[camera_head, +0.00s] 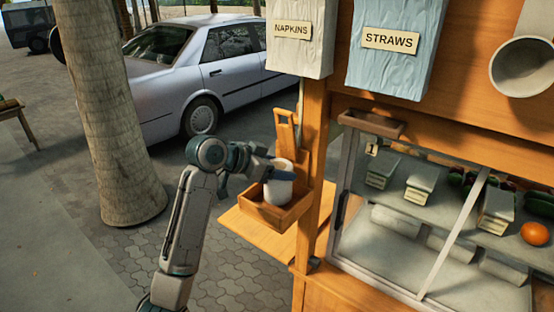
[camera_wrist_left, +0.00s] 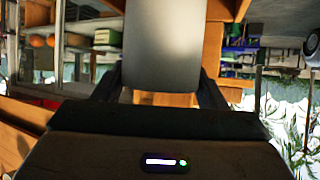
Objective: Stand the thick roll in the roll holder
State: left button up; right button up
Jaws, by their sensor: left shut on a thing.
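The thick roll (camera_head: 279,191) is a white cylinder and stands about upright at the open wooden roll holder (camera_head: 262,215). Its lower end is behind the holder's front wall, so I cannot tell whether it touches the bottom. My left gripper (camera_head: 281,174) comes in from the left and is shut around the roll's upper part. In the left wrist view the roll (camera_wrist_left: 164,45) is a large grey-white shape between the two dark fingers (camera_wrist_left: 163,88). My right gripper is in neither view.
The holder sits on a wooden side shelf (camera_head: 242,232) beside a wooden post (camera_head: 314,150). A glass display case (camera_head: 385,250) stands to the right. Napkins (camera_head: 298,40) and straws (camera_head: 395,45) boxes hang above. A tree trunk (camera_head: 110,120) stands left, with open paving between.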

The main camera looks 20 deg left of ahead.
pick_arm(q)
jog(key=shift+f, duration=0.75)
jog(key=shift+s+a+f, duration=0.1)
jog(key=shift+a, duration=0.1)
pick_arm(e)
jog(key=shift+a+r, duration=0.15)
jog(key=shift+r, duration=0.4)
pick_arm(q)
jog(key=shift+f, duration=0.1)
jog(key=shift+d+f, duration=0.15)
jog(key=shift+f, duration=0.1)
jog(key=o, duration=1.1)
jog(key=shift+c, duration=0.2)
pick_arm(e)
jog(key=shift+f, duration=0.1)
pick_arm(q)
jog(key=shift+r, duration=0.1)
